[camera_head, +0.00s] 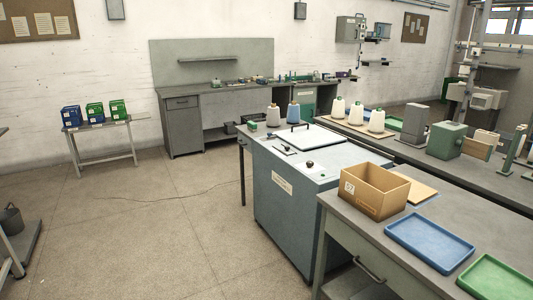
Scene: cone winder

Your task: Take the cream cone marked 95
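Several yarn cones stand upright on the far benches. Three pale cream or white cones stand in a row on a tan board: the left cone (338,110), the middle cone (356,113) and the right cone (377,121). To their left stand a greyish-cream cone (273,117) and a blue cone (294,114). The marks on the cones are too small to read, so I cannot tell which is 95. Neither of my grippers is in view.
A blue-grey cabinet (285,205) stands in front of the cones. A cardboard box (367,205), a blue tray (430,243) and a green tray (497,279) rest on the near right bench. A small table (104,157) holds coloured bins. The left floor is mostly clear.

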